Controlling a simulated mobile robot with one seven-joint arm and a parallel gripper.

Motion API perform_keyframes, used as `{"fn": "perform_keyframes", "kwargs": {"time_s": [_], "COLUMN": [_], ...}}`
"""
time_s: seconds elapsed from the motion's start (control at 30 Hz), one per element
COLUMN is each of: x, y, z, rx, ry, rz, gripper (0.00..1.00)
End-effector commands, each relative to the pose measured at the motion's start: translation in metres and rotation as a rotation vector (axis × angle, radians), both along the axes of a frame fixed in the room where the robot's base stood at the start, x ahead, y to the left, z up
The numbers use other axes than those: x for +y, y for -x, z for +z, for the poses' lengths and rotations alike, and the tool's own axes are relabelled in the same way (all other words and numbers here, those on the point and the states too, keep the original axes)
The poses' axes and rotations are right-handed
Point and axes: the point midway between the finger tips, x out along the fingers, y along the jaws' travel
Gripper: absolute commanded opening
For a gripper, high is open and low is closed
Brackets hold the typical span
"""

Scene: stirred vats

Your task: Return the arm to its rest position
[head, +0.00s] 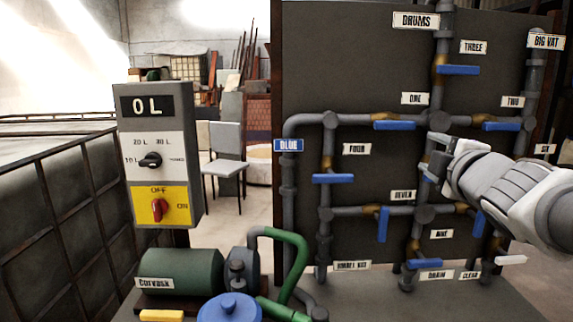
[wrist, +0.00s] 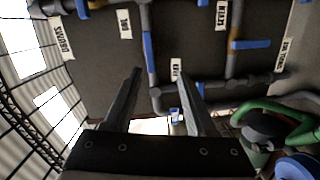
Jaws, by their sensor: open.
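My gripper (head: 437,158) is at the right of the head view, in front of the dark pipe panel (head: 385,75). It comes in from the right edge on my white and grey arm. In the wrist view the two dark fingers of my gripper (wrist: 163,95) stand apart with nothing between them but the panel and pipes behind. The gripper covers part of the middle vertical pipe in the head view. I cannot tell how far its fingertips are from the pipes.
The panel carries grey pipes with several blue valve handles, one being the top handle (head: 458,70). A control box (head: 160,155) reading "0 L" stands left. A green pump (head: 180,272) and a blue lid (head: 230,308) are low in front.

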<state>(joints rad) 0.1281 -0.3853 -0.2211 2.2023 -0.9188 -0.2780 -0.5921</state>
Motion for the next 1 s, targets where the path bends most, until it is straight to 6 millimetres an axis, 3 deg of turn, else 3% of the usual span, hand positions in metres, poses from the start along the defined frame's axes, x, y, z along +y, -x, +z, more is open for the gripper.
{"fn": "perform_keyframes", "kwargs": {"time_s": [0.17,0.37,0.57,0.73,0.8,1.0], "x": [0.004,0.029,0.077,0.13,0.126,0.125], "y": [0.032,0.082,0.149,0.219,0.214,0.213], "z": [-0.042,-0.107,-0.174,-0.221,-0.185,-0.139], "rx": [0.114,0.3,0.54,0.787,0.773,0.771], "ry": [-0.341,-0.716,-1.043,-1.262,-1.257,-1.253], "rz": [-0.166,-0.349,-0.534,-0.703,-0.698,-0.697], "gripper": [0.56,0.56,0.56,0.56,0.56,0.56]}}
